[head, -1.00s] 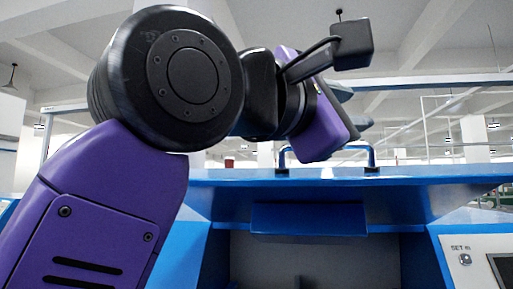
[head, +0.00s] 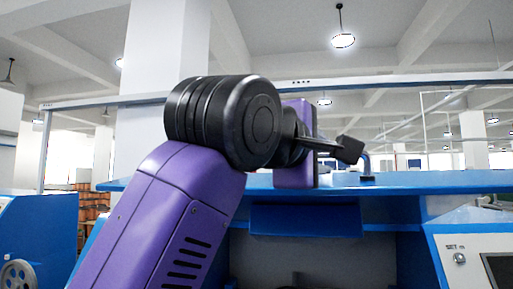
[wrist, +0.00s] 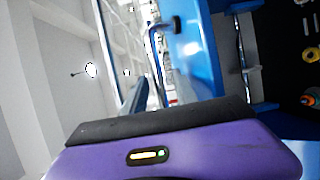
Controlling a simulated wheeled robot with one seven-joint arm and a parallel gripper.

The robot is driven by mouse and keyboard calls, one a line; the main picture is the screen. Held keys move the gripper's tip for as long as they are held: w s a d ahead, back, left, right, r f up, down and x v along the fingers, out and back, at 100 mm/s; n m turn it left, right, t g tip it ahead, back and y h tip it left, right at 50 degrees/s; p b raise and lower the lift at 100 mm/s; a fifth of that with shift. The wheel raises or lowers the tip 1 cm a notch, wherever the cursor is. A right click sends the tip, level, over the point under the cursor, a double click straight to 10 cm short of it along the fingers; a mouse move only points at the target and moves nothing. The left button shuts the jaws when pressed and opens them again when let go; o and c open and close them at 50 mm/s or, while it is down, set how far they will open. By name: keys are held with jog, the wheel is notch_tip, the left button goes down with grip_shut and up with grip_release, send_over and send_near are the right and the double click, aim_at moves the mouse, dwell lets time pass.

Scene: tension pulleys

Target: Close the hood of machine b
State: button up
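The blue hood (head: 400,183) of the machine in front of me is raised, and the grey interior shows below it. No letter on the machine is readable. A blue bar handle (head: 366,160) stands on the hood; my wrist hides its left part. I cannot see contact with the handle.
A control panel with a screen (head: 500,268) is at the lower right. Another blue machine (head: 38,240) with a wheel stands at the left. In the wrist view, a yellow ring (wrist: 312,55) and small parts sit in a dark area at the right.

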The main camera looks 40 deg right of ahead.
jog(key=shift+w+d, duration=0.15)
jog(key=shift+d, duration=0.45)
grip_shut()
dwell(1.1)
